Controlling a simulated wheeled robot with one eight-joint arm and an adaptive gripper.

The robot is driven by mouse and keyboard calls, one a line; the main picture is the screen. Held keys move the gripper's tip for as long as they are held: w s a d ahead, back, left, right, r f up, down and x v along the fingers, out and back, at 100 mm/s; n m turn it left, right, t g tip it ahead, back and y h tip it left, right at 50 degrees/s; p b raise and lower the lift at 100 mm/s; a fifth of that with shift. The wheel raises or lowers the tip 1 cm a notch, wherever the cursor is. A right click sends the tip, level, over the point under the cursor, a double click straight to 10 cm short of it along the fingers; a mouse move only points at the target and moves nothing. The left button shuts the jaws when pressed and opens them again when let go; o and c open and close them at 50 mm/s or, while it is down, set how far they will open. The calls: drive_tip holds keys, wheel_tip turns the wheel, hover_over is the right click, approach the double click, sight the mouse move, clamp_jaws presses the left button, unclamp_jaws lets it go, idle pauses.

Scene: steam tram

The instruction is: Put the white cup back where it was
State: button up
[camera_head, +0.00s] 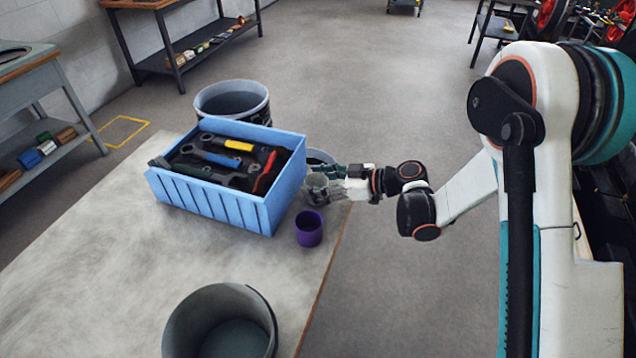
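My gripper (318,190) is at the right side of the blue crate, low over the board's right edge. A small pale grey-white shape (317,181) shows at its fingers and may be the white cup. The fingers overlap it, and I cannot tell whether they are closed on it. A purple cup (308,230) stands upright on the board, just in front of my gripper and apart from it. No other white cup is clearly visible.
The blue crate (215,205) of tools stands on the pale board (110,270). A dark bucket (233,100) is behind it, and a round container (318,156) is partly hidden beside it. A large grey bin (220,325) is at the front. The left of the board is clear.

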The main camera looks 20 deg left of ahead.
drive_tip(key=shift+r, duration=0.15)
drive_tip(key=shift+d+r+p, duration=0.2)
drive_tip(key=shift+d+p, duration=0.1)
drive_tip(key=shift+d, duration=0.05)
drive_tip(key=s+d+r+m+t+h+p, duration=0.25)
drive_tip(key=d+r+m, duration=0.25)
drive_tip(key=d+r, duration=0.8)
drive_tip(key=s+d+r+m+t+h, duration=0.1)
drive_tip(key=s+d+r+m+h, duration=0.1)
drive_tip(key=s+d, duration=0.5)
drive_tip(key=s+d+r+m+t+h, duration=0.1)
drive_tip(key=s+d+r+m+h, duration=0.1)
drive_tip(key=s+d+m+h, duration=0.3)
drive_tip(key=s+d+r+m+t+h, duration=0.1)
drive_tip(key=s+d+m+h, duration=0.3)
drive_tip(key=s+d, duration=0.4)
drive_tip(key=d+r+m, duration=0.1)
drive_tip(key=d, duration=0.2)
drive_tip(key=shift+s+r+t, duration=0.3)
drive_tip(key=shift+s+t, duration=0.05)
drive_tip(key=shift+s, duration=0.05)
drive_tip(key=shift+h, duration=0.25)
